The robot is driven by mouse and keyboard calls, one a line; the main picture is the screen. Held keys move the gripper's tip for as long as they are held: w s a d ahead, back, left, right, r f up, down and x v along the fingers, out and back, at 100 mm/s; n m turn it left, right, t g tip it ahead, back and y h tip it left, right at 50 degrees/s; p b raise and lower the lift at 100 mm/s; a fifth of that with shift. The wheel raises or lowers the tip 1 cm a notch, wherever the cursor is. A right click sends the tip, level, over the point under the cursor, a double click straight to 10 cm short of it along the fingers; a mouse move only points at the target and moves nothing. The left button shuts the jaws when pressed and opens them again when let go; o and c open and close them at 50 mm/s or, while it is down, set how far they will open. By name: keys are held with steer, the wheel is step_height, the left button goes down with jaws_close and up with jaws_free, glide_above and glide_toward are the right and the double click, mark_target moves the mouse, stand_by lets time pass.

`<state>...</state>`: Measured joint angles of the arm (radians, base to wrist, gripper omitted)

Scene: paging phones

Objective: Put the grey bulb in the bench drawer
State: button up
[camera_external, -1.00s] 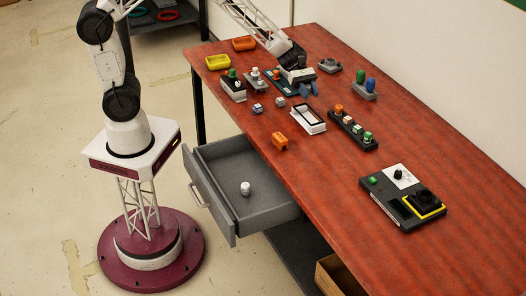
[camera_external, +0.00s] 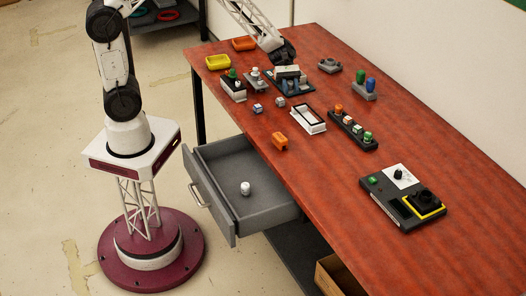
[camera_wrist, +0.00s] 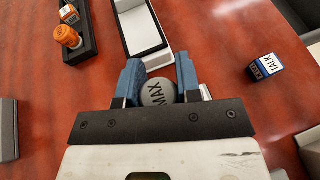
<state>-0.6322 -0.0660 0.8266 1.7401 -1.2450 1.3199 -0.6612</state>
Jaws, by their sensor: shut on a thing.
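The grey bulb (camera_wrist: 158,92), a round grey thing marked MAX, sits between the two blue fingers of my gripper (camera_wrist: 157,78) in the wrist view. The fingers are shut on it. In the external view my gripper (camera_external: 290,91) is low over the bench, and the bulb (camera_external: 281,102) shows small at its fingertips. I cannot tell whether it touches the bench top. The bench drawer (camera_external: 257,213) is pulled open at the bench's near left side, with a small white bulb-like thing (camera_external: 245,188) on its floor.
A white-and-blue TALK block (camera_wrist: 267,66) lies beside my gripper. A white-rimmed tray (camera_external: 308,119), an orange block (camera_external: 280,141) and a black rack of bulbs (camera_external: 352,129) are nearby. A black control box (camera_external: 402,196) stands farther right. The bench between the orange block and box is clear.

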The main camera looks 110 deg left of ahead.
glide_above(330, 105)
steer(key=shift+f, duration=0.75)
steer(key=shift+f, duration=1.75)
steer(key=shift+f, duration=0.1)
steer(key=o, duration=0.9)
